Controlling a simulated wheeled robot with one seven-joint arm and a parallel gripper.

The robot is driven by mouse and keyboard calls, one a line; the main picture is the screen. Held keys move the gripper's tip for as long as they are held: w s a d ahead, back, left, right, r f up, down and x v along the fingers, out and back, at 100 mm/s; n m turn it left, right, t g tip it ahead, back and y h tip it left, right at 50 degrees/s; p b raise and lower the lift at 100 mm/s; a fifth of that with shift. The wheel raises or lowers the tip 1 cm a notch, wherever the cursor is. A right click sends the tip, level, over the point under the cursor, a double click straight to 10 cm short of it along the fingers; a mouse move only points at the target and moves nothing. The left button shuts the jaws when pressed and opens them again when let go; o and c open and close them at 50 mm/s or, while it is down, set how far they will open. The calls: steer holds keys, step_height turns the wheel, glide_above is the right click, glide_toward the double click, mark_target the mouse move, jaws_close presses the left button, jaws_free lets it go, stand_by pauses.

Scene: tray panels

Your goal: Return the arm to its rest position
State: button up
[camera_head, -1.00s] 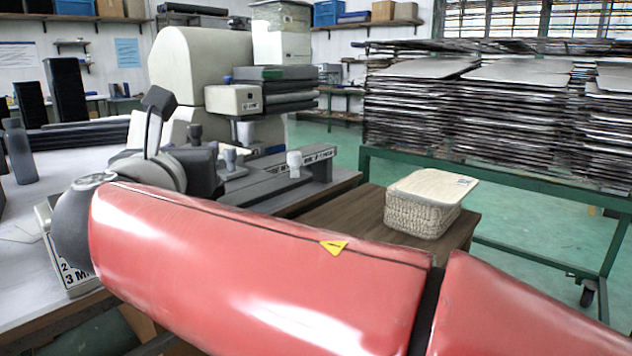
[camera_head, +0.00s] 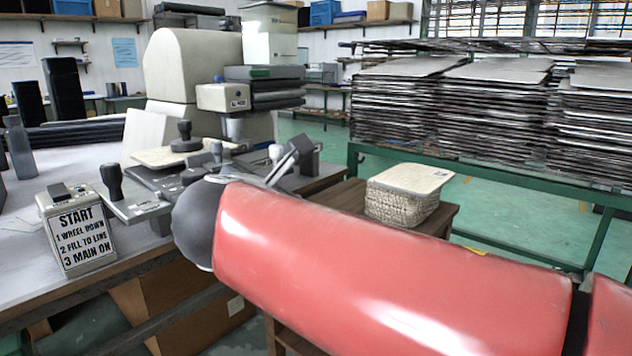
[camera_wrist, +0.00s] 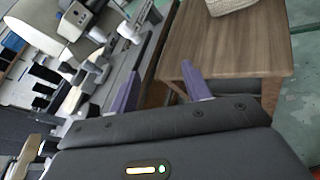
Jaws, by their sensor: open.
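My arm's red link (camera_head: 390,270) stretches across the lower right of the head view, with a dark grey joint at its left end. Behind the joint, a dark grey part of my wrist rises over the machine's bed. In the wrist view, my gripper (camera_wrist: 162,88) shows two purple fingers spread apart. Nothing is between them. They hang above the gap between the machine and a small wooden table (camera_wrist: 220,50). My gripper's fingers cannot be made out in the head view.
A cream machine (camera_head: 185,70) with black knobs stands on the workbench. A sign box reading START (camera_head: 80,235) sits at the bench's front. A lidded woven basket (camera_head: 398,208) is on the small table. Racks of stacked trays (camera_head: 490,95) stand at right. Green floor is open between.

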steer(key=s+d+f+m+g+h, duration=0.1)
steer(key=s+d+f+m+g, duration=0.2)
steer(key=d+f+m, duration=0.4)
steer(key=s+d+f+m+g+h, duration=0.1)
steer(key=s+d+f+m+g, duration=0.2)
steer(key=d+f+m, duration=0.5)
steer(key=s+d+f+m+g+y, duration=0.1)
steer(key=s+d+f+m, duration=0.2)
steer(key=s+m, duration=0.3)
steer(key=s+d+f+m+g+y, duration=0.2)
steer(key=s+d+f+m, duration=0.1)
steer(key=s+f+m, duration=0.3)
steer(key=m, duration=0.2)
steer(key=shift+s+d+m+y, duration=0.2)
steer(key=shift+m+y, duration=0.1)
